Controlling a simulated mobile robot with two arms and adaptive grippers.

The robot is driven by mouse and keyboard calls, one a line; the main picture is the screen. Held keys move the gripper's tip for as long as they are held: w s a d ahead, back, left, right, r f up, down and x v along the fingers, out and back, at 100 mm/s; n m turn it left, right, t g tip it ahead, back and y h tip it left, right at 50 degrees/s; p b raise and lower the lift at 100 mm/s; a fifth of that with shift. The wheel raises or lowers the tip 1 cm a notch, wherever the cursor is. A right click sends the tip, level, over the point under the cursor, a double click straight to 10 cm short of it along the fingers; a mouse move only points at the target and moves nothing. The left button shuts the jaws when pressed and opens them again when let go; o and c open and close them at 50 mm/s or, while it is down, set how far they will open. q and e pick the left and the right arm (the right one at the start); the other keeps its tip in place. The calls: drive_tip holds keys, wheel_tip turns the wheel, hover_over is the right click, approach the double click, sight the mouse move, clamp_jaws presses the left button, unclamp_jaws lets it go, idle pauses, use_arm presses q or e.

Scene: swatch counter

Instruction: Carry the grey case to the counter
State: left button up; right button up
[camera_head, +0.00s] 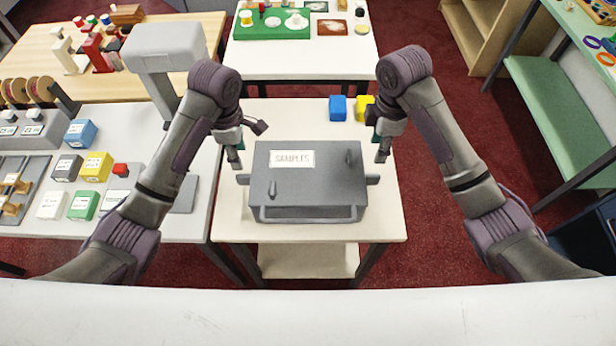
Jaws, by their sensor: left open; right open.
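The grey case (308,190), with a white "SAMPLES" label, lies on a small white table (388,222) in front of me. It has a bar handle along its near edge and a short grey lug on each side. My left gripper (248,144) is open at the case's far left corner, just above and beyond the left lug. My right gripper (378,142) is open at the far right corner, above and beyond the right lug. Neither gripper has hold of the case. I cannot tell which surface is the counter.
A blue block (338,108) and a yellow block (364,107) stand behind the case. A white table (300,67) beyond bears a green tray (272,28). A crowded white table (185,222) is at left. A green shelf bench (555,110) is at right; red carpet lies between.

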sight(248, 184)
use_arm(q)
drive_tip(key=shift+s+r, duration=0.2)
drive_tip(key=shift+s, duration=0.25)
drive_tip(key=shift+w+d+f, duration=0.25)
drive_tip(key=shift+w+f, duration=0.2)
drive_tip(key=shift+f, duration=0.15)
drive_tip(key=f, duration=1.2)
drive_tip(key=shift+s+a+f, duration=0.2)
drive_tip(key=shift+s+f, duration=0.05)
drive_tip(key=shift+f, duration=0.15)
use_arm(e)
drive_tip(key=f, duration=1.3)
drive_tip(key=shift+s+f, duration=0.25)
drive_tip(key=shift+f, duration=0.1)
use_arm(q)
drive_tip(key=shift+c, duration=0.4)
use_arm(e)
drive_tip(key=shift+c, duration=0.4)
use_arm(q)
drive_tip(key=c, duration=0.8)
use_arm(e)
drive_tip(key=c, duration=0.8)
drive_tip(key=shift+r, duration=0.1)
